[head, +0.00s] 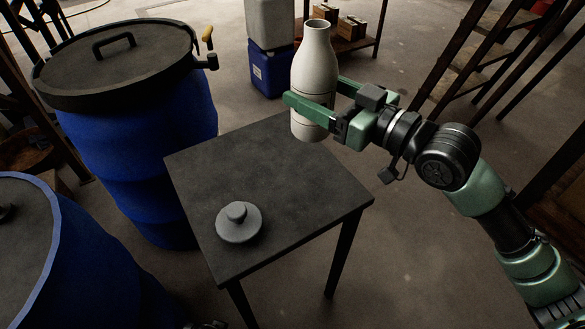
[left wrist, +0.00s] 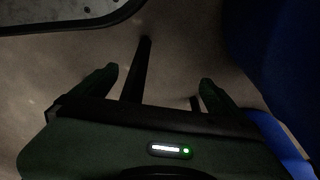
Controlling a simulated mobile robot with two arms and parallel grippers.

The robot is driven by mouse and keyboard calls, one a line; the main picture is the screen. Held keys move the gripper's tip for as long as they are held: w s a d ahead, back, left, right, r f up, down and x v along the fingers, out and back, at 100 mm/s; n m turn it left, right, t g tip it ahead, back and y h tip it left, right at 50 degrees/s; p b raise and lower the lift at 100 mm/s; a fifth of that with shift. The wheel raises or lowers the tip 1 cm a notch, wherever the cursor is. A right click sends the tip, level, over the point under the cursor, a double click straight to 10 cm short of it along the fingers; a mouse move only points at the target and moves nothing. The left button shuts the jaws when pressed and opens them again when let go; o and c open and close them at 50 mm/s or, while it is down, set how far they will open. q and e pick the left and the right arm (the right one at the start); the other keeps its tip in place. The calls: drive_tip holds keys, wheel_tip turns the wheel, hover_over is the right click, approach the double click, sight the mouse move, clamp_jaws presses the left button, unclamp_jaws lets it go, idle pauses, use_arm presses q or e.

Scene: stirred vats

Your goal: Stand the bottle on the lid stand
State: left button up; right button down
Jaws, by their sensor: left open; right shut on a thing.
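The white bottle (head: 315,60) is upright in my right gripper (head: 309,107), which is shut around its lower body. The bottle's base overlaps the back edge of the dark square table, which I take as the lid stand (head: 300,190). I cannot tell whether the base is touching the top or is above it. A small grey round lid-like piece with a knob (head: 239,222) lies near the table's front left. My left gripper (left wrist: 155,88) is open and empty in the left wrist view, with floor and a table leg beyond it.
A blue vat with a dark clamped lid (head: 115,60) stands left of the table. Another blue vat (head: 60,265) is at the lower left. Blue and white canisters (head: 270,72) stand behind. A wooden ladder (head: 480,50) is at the back right. The table's middle and right are clear.

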wheel_tip(320, 180, down, 16)
drive_tip(key=b, duration=0.4)
use_arm(q)
wheel_tip(320, 180, up, 15)
drive_tip(key=w+t, duration=0.1)
drive_tip(key=w, duration=0.1)
use_arm(e)
drive_tip(key=shift+f, duration=0.2)
drive_tip(key=shift+f, duration=0.1)
use_arm(q)
drive_tip(key=shift+r, duration=0.35)
use_arm(e)
drive_tip(key=shift+c, duration=1.2)
unclamp_jaws()
use_arm(q)
drive_tip(key=shift+w, duration=0.1)
